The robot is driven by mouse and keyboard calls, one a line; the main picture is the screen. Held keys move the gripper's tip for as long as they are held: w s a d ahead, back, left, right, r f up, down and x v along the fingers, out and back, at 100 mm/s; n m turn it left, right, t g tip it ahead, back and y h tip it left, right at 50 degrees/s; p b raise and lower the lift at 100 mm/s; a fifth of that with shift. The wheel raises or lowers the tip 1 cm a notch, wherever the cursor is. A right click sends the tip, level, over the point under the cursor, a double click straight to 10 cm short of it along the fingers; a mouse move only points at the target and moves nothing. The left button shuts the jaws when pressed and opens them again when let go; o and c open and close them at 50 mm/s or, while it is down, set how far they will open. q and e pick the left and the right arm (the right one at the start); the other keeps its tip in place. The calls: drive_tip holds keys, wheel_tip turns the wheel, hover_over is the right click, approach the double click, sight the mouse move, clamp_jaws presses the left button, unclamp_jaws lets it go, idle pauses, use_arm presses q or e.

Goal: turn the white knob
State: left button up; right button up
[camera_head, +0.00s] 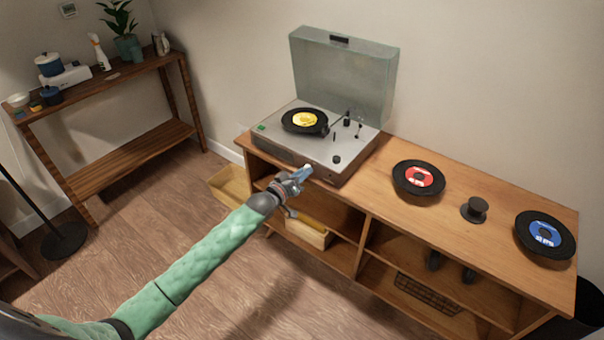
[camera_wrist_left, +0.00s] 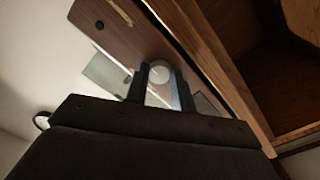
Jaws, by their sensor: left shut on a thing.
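The white knob (camera_wrist_left: 160,74) shows in the left wrist view as a pale round piece between my two fingers. In the head view only a small white bit of it (camera_head: 308,167) shows at the front edge of the turntable (camera_head: 310,146). My left gripper (camera_head: 301,173) reaches it from the front left and is shut on it, one finger on each side; the wrist view also shows the gripper (camera_wrist_left: 160,88). The fingers cover much of the knob in the head view, so how far it is turned cannot be told. My right gripper is not in view.
The turntable's lid (camera_head: 343,76) stands open, with a yellow-labelled record (camera_head: 305,121) on the platter. The wooden cabinet (camera_head: 452,219) also bears red-labelled (camera_head: 419,178) and blue-labelled (camera_head: 545,234) records and a dark spool-like piece (camera_head: 475,210). An open drawer (camera_head: 231,189) juts out at left.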

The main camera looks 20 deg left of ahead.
use_arm(q)
drive_tip(key=shift+f, duration=0.2)
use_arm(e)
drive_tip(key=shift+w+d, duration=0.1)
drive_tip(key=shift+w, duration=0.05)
use_arm(q)
drive_tip(key=o, duration=1)
drive_tip(key=shift+r, duration=0.1)
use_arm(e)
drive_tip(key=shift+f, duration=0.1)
use_arm(q)
drive_tip(key=shift+b+v, duration=0.65)
drive_tip(key=shift+v, duration=3.25)
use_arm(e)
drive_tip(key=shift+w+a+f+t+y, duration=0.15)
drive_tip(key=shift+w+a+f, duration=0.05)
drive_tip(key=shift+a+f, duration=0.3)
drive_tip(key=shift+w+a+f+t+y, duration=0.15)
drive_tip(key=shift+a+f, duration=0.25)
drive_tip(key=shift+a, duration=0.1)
